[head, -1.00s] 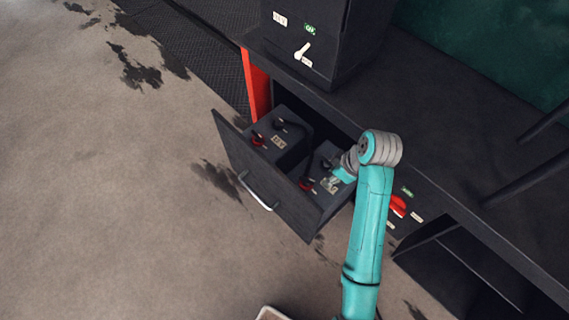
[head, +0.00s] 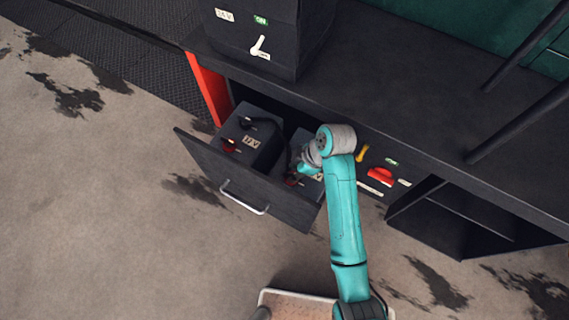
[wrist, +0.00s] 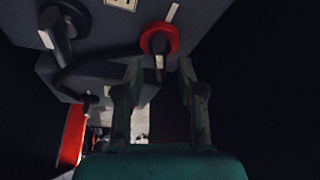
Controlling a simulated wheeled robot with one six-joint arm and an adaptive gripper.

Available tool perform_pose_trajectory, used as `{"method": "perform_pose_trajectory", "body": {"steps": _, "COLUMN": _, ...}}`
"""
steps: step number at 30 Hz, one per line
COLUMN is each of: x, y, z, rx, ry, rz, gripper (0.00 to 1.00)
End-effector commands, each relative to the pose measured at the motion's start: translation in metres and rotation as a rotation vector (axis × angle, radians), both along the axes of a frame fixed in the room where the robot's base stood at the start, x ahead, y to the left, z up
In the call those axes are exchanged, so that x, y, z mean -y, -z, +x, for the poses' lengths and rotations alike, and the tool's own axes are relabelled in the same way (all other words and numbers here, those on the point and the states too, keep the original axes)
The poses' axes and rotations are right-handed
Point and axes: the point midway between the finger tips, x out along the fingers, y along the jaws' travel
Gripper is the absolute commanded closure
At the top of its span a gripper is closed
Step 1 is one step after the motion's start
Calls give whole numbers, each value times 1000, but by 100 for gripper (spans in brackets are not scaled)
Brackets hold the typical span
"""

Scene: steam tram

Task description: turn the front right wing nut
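An open drawer (head: 250,187) holds two grey batteries, a left one (head: 262,150) and a right one mostly hidden behind my arm. In the head view, a red terminal (head: 292,181) shows at the front of the right battery, just beside my gripper (head: 303,172). In the wrist view, a red ring terminal (wrist: 158,36) with a small pale metal piece (wrist: 159,62), probably its wing nut, lies just beyond my fingertips. My gripper (wrist: 160,68) is open, its fingers apart on either side of that piece. I cannot tell whether they touch it.
A dark terminal with a cable (wrist: 58,24) lies left in the wrist view. The drawer has a silver handle (head: 243,200). A dark bench (head: 400,110) overhangs the drawer, with a red switch (head: 380,176) on its front. A control box (head: 262,40) stands above. The floor at left is clear.

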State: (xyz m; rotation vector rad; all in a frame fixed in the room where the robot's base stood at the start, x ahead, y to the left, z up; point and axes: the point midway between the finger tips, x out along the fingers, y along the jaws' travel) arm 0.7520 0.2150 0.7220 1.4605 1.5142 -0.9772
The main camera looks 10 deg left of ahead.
Motion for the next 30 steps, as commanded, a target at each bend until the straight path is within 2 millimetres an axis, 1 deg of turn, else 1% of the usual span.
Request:
{"method": "perform_pose_trajectory", "body": {"steps": 1, "x": 2, "y": 4, "z": -2, "rx": -1, "ry": 1, "rz": 0, "gripper": 61}}
{"method": "perform_pose_trajectory", "body": {"steps": 4, "x": 3, "y": 7, "z": -3, "rx": 1, "ry": 1, "rz": 0, "gripper": 61}}
{"method": "perform_pose_trajectory", "body": {"steps": 12, "x": 4, "y": 9, "z": -4, "rx": 1, "ry": 0, "rz": 0, "gripper": 61}}
{"method": "perform_pose_trajectory", "body": {"steps": 13, "x": 4, "y": 8, "z": -4, "rx": 1, "ry": 0, "rz": 0, "gripper": 64}}
{"method": "perform_pose_trajectory", "body": {"steps": 14, "x": 4, "y": 8, "z": -4, "rx": 1, "ry": 0, "rz": 0, "gripper": 71}}
{"method": "perform_pose_trajectory", "body": {"steps": 15, "x": 4, "y": 8, "z": -4, "rx": 1, "ry": 0, "rz": 0, "gripper": 81}}
{"method": "perform_pose_trajectory", "body": {"steps": 17, "x": 4, "y": 8, "z": -4, "rx": 1, "ry": 0, "rz": 0, "gripper": 96}}
{"method": "perform_pose_trajectory", "body": {"steps": 18, "x": 4, "y": 8, "z": -4, "rx": 1, "ry": 0, "rz": 0, "gripper": 100}}
{"method": "perform_pose_trajectory", "body": {"steps": 24, "x": 4, "y": 8, "z": -4, "rx": 1, "ry": 10, "rz": -1, "gripper": 100}}
{"method": "perform_pose_trajectory", "body": {"steps": 30, "x": 4, "y": 9, "z": -5, "rx": 1, "ry": 113, "rz": -2, "gripper": 100}}
